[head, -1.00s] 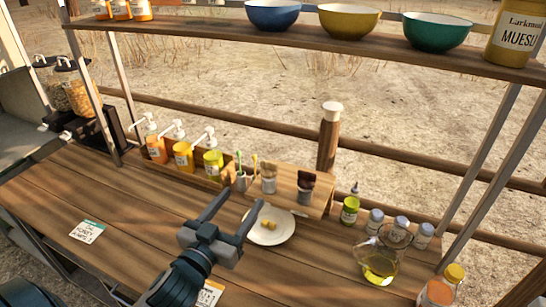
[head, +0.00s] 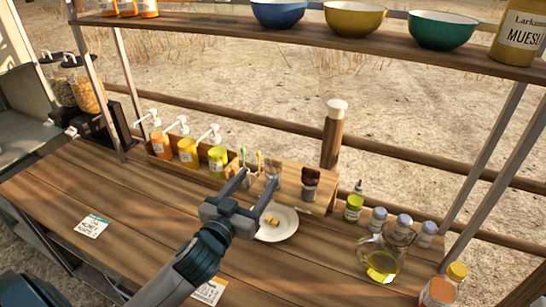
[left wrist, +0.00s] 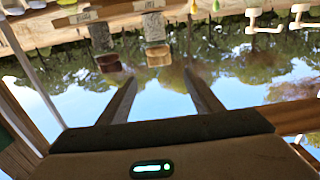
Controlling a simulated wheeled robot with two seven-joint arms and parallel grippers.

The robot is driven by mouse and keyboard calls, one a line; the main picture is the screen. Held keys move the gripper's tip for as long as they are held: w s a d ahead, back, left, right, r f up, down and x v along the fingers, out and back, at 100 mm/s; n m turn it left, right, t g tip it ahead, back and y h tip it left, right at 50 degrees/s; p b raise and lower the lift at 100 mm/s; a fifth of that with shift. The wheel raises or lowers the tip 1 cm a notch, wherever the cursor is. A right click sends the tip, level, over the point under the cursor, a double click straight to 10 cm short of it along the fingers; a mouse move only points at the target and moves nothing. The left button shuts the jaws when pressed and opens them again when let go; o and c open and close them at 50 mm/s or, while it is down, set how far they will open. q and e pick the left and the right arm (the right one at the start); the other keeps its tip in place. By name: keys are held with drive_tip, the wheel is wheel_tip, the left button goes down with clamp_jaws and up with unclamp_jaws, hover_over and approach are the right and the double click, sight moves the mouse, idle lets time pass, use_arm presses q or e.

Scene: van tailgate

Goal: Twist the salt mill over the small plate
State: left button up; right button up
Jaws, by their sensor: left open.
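Two mill-like things with brown tops and greyish bodies stand on a wooden stand behind the plate. The paler one, apparently the salt mill (head: 273,170), is on the left, partly behind my gripper; the darker one (head: 310,180) is on the right. In the left wrist view, upside down, the paler one (left wrist: 155,28) lies beyond the gap between the fingers. The small white plate (head: 286,233) lies in front of the stand with small yellow pieces on it. My left gripper (head: 254,181) is open and empty, in front of the paler mill. The right gripper is out of view.
Pump bottles (head: 188,150) stand left of the stand, with a cup of thin sticks between. A green-labelled bottle (head: 353,208), small jars and an oil jug (head: 382,265) stand right. A shelf (head: 300,36) with bowls runs above. The left tabletop is mostly clear.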

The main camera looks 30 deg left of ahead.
sight(272, 160)
use_arm(q)
drive_tip(key=w+p, duration=0.1)
drive_tip(key=w, duration=0.2)
drive_tip(key=w+p, duration=0.1)
drive_tip(key=w, duration=0.2)
drive_tip(key=w+p, duration=0.1)
drive_tip(key=w, duration=0.2)
drive_tip(key=shift+w+a+r, duration=0.1)
drive_tip(key=shift+w+a, duration=0.2)
drive_tip(key=shift+w, duration=0.75)
drive_tip(key=c, duration=1.1)
drive_tip(key=shift+o, duration=0.2)
drive_tip(key=shift+m+h+p, duration=0.3)
drive_tip(key=shift+m+h, duration=0.1)
drive_tip(key=shift+h, duration=0.1)
